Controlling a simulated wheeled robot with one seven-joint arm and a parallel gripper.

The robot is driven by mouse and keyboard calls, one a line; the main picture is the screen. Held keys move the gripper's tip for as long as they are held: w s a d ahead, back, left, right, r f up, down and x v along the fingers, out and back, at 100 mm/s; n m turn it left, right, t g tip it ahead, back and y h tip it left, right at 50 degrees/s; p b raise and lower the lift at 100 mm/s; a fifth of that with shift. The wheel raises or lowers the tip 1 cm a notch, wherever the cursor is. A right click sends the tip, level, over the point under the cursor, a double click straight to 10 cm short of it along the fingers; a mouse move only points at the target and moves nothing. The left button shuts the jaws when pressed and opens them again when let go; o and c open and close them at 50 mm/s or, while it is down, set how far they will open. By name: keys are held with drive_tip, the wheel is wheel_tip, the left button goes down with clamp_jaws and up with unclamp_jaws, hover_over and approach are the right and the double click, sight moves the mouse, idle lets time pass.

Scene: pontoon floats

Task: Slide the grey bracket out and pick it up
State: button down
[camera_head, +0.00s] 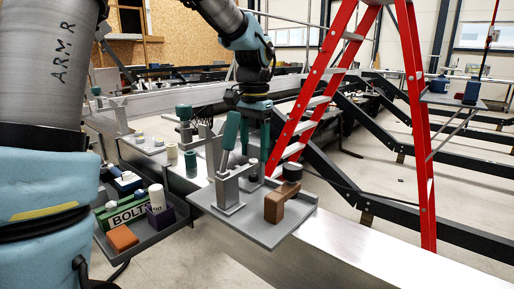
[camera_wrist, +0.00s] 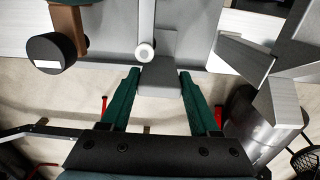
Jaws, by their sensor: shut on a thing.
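The grey bracket (camera_wrist: 160,80) shows in the wrist view as a flat grey piece between my green fingertips, sticking out past the edge of a grey plate. My gripper (camera_wrist: 158,76) is shut on its two sides. In the head view my gripper (camera_head: 257,150) points down behind a grey clamp stand with a teal handle (camera_head: 231,130). The bracket's lower part is largely hidden there by the stand. A pale rod with a round white end (camera_wrist: 146,51) lies just before the bracket in the wrist view.
The grey plate (camera_head: 250,232) also carries a brown block (camera_head: 278,208) with a black round knob (camera_head: 292,172). A red ladder (camera_head: 318,75) stands close to the right. At left, a tray holds a green BOLTS box (camera_head: 127,213) and an orange block (camera_head: 122,238).

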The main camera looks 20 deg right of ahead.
drive_tip(key=shift+w+a+p, duration=0.3)
drive_tip(key=shift+w+a, duration=0.1)
drive_tip(key=shift+w, duration=0.3)
drive_tip(key=shift+w+a+p, duration=0.25)
drive_tip(key=shift+w+a, duration=0.15)
drive_tip(key=shift+w, duration=0.3)
drive_tip(key=shift+c, duration=0.2)
unclamp_jaws()
